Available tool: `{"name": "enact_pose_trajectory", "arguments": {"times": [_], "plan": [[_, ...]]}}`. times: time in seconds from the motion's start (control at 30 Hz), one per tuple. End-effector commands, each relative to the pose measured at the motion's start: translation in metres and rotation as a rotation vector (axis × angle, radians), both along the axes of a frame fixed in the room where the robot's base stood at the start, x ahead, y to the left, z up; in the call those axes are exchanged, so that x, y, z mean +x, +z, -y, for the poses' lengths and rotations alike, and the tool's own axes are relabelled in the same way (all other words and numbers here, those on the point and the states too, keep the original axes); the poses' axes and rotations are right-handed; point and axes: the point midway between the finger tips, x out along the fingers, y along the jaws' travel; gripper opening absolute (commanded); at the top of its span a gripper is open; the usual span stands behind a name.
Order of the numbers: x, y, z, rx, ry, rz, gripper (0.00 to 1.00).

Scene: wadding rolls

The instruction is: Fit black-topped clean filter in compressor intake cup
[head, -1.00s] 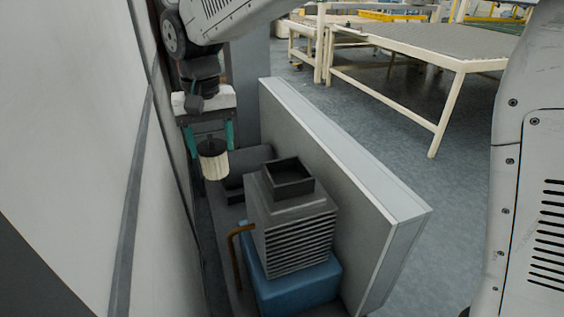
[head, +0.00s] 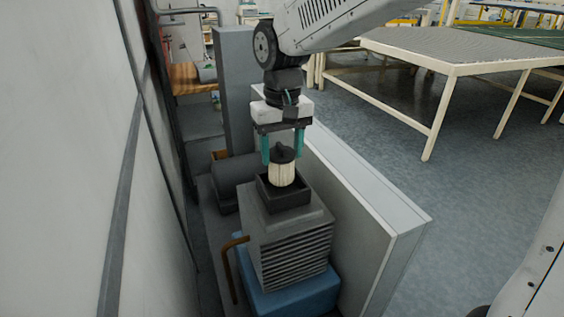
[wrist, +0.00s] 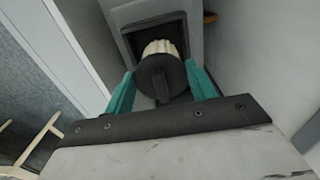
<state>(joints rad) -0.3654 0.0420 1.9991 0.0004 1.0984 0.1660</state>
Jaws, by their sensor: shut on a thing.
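The filter (head: 282,173) has a black top with a small knob and a cream pleated body. My gripper (head: 283,148) is shut on it, pointing down, with teal fingers on either side of the black top. The filter hangs upright over the square dark intake cup (head: 284,203) on top of the grey finned compressor (head: 292,250). Its lower end overlaps the cup opening; I cannot tell if it has entered. In the wrist view the filter (wrist: 160,72) shows black top first between the fingers (wrist: 160,88), with the cup (wrist: 122,38) beyond it.
The compressor stands on a blue base (head: 290,292) with a copper-brown pipe (head: 228,265) at its left. A low grey wall (head: 350,200) runs close on the right, and a tall pale panel (head: 70,150) stands on the left.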

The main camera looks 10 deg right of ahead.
Motion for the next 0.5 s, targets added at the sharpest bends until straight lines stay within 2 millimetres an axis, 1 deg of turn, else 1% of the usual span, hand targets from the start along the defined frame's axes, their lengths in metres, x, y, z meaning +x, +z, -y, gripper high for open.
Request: {"name": "enact_pose_trajectory", "arguments": {"times": [0.07,0.23,0.3,0.5], "plan": [[0.000,-0.005,0.001,0.000,0.000,-0.002,0.28],[-0.001,-0.029,0.000,-0.002,0.001,-0.005,0.28],[0.000,-0.034,0.000,0.000,0.001,-0.002,0.28],[0.000,-0.035,0.000,0.000,0.001,0.000,0.28]]}}
